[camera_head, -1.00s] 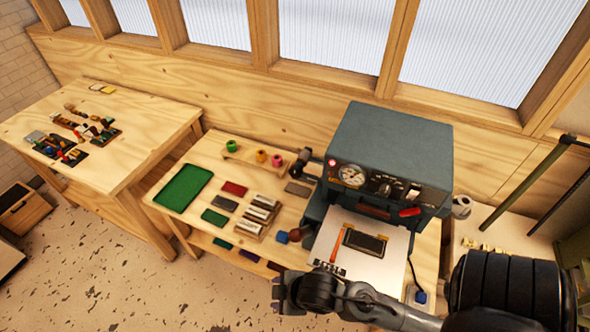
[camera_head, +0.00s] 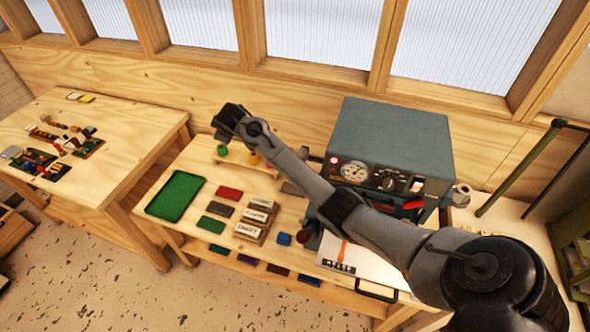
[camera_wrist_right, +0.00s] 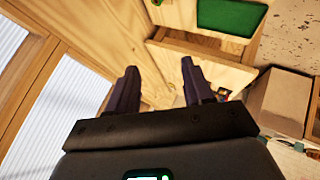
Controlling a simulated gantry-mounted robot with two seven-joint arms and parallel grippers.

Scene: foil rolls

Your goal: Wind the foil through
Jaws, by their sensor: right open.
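My right arm crosses the head view from the lower right. Its gripper (camera_head: 228,122) is above the back edge of the workbench, over the small foil rolls on the wooden stand (camera_head: 232,163). A green roll (camera_head: 222,150) and an orange roll (camera_head: 254,159) show there; the pink one is hidden behind my arm. In the right wrist view the two fingers of the gripper (camera_wrist_right: 160,78) are apart with nothing between them. The teal foil machine (camera_head: 390,135) with gauge and dials stands right of the rolls. My arm hides much of its white bed (camera_head: 335,255). My left gripper is out of view.
A green tray (camera_head: 175,196) lies at the bench's left; it also shows in the right wrist view (camera_wrist_right: 228,17). Labelled blocks (camera_head: 254,220) and coloured pads (camera_head: 229,193) lie between tray and machine. A second table (camera_head: 100,170) stands left. Windows line the back wall.

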